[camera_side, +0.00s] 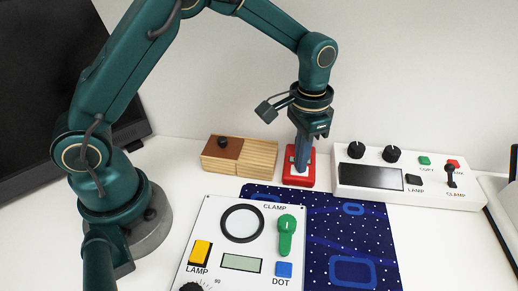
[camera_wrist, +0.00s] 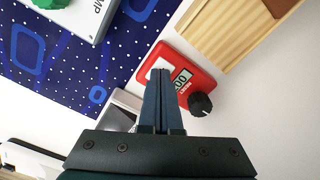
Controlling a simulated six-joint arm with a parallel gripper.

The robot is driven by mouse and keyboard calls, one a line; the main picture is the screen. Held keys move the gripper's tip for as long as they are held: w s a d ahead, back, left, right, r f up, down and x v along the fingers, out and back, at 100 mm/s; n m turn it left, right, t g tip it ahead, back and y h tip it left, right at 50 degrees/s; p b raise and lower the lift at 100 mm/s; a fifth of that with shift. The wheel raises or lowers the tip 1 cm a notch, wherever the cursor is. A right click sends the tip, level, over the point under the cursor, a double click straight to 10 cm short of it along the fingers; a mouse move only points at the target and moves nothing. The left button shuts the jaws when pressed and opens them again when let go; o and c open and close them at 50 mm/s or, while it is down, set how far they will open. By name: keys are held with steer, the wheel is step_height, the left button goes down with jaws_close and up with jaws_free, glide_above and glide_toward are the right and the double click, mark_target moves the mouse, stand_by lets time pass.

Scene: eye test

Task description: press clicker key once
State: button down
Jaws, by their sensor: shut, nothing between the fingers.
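The clicker is a small red box (camera_side: 299,181) at the back of the table. In the wrist view the red box (camera_wrist: 187,52) shows a pale key (camera_wrist: 154,64), a small display (camera_wrist: 182,79) whose visible digits look like "00", and a black knob (camera_wrist: 201,104). My gripper (camera_side: 301,169) points down over the red box with its fingers together and empty. In the wrist view my gripper's tips (camera_wrist: 161,73) overlap the pale key and hide part of it. I cannot tell whether they touch it.
A wooden box (camera_side: 257,157) with a black knob stands close left of the clicker. A white console (camera_side: 430,197) with knobs and buttons stands to the right. A white panel (camera_side: 213,218) with a green clamp handle lies in front, on a dark blue starry mat (camera_side: 335,222).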

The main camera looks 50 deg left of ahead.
step_height(320, 180, up, 8)
stand_by(1.0)
steer(key=shift+r, duration=1.2)
stand_by(4.3)
steer(key=s+a+r+n+t, duration=0.1)
steer(key=s+a+r+t, duration=0.25)
steer(key=s+r, duration=0.4)
steer(key=s+a+f+n+t, duration=0.2)
steer(key=s+f, duration=0.3)
steer(key=s, duration=0.3)
steer(key=shift+s+f, duration=0.25)
steer(key=shift+s, duration=0.15)
